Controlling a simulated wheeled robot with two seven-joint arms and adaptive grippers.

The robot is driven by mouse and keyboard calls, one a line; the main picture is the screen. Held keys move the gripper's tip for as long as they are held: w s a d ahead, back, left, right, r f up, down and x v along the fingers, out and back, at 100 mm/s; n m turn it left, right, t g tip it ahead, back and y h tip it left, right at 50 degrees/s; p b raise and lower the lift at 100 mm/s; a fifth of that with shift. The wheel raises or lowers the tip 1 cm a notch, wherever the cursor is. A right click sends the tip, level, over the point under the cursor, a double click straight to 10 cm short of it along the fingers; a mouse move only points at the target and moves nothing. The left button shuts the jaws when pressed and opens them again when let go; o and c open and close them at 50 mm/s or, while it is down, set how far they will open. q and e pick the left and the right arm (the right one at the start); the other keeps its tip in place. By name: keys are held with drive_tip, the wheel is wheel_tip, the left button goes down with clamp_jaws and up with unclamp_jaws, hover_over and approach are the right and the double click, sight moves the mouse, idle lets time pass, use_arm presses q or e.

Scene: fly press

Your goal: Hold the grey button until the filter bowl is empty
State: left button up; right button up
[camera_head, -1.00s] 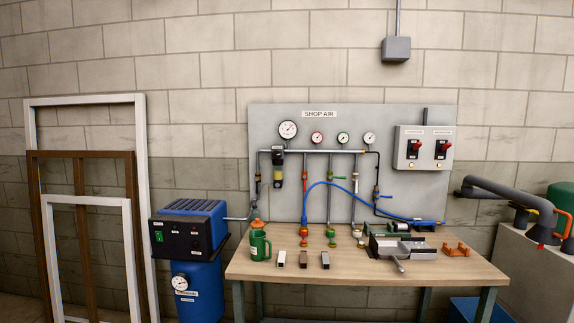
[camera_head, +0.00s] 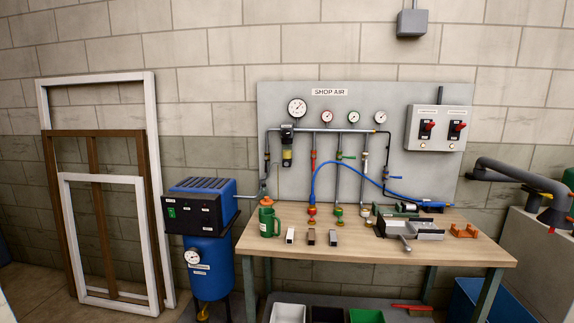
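The filter bowl (camera_head: 287,155) hangs under the dark filter body (camera_head: 287,137) at the left of the pipe run on the grey SHOP AIR panel. It looks yellowish, so there seems to be liquid in it; the level is too small to tell. A grey button cannot be made out at this size. Neither of my grippers is in view, and nothing touches the filter.
A blue compressor (camera_head: 200,220) stands left. Frames (camera_head: 160,190) lean on the wall. Bins (camera_head: 288,313) sit under the bench.

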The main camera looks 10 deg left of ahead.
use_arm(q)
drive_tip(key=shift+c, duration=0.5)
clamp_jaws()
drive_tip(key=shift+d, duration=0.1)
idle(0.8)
